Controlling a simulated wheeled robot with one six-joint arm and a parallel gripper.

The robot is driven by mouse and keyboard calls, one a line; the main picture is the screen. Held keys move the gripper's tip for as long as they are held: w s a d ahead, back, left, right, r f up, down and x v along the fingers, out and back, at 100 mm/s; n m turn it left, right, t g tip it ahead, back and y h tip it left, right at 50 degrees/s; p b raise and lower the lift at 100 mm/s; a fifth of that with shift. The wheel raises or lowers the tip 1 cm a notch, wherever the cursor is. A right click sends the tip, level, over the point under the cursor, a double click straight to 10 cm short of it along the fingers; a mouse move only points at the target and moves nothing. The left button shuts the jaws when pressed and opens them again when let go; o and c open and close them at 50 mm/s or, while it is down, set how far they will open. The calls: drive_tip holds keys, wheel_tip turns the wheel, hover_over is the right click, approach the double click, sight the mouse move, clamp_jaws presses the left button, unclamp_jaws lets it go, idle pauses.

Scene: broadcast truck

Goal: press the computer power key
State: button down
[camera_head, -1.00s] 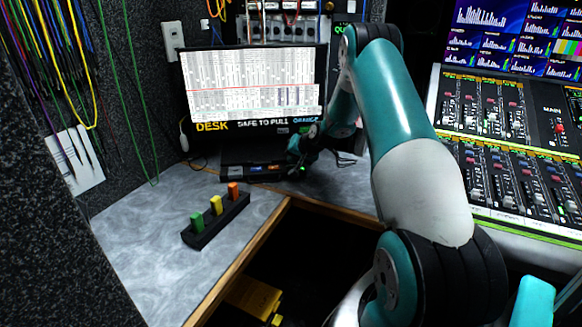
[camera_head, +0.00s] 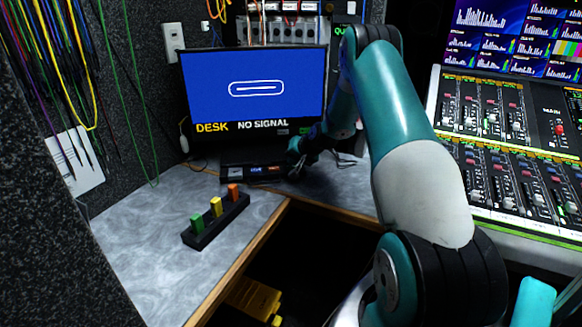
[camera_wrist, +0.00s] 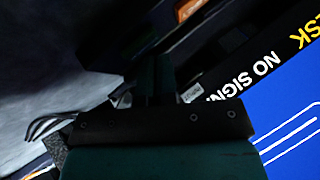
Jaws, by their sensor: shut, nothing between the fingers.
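The computer (camera_head: 238,172) is a low black box on the desk under the monitor, with small blue and orange marks on its front. The monitor (camera_head: 254,104) shows a blue screen with "NO SIGNAL". My gripper (camera_head: 292,172) is at the right end of the computer's front, with its fingers together and nothing between them. In the wrist view my gripper (camera_wrist: 152,70) points at a dark casing, with an orange label (camera_wrist: 188,9) near the top. The power key itself cannot be made out; the gripper seems to cover that spot. I cannot tell whether the fingertips touch it.
A black block with green, yellow and orange pegs (camera_head: 216,207) stands on the grey desk (camera_head: 150,240). A mixing console (camera_head: 510,150) is at the right. Cables and a paper sheet (camera_head: 73,160) hang on the left wall. The desk's front left is clear.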

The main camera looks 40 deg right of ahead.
sight(293, 167)
drive_tip(key=shift+r, duration=0.55)
drive_tip(key=shift+r+p, duration=1.85)
drive_tip(key=shift+r, duration=0.6)
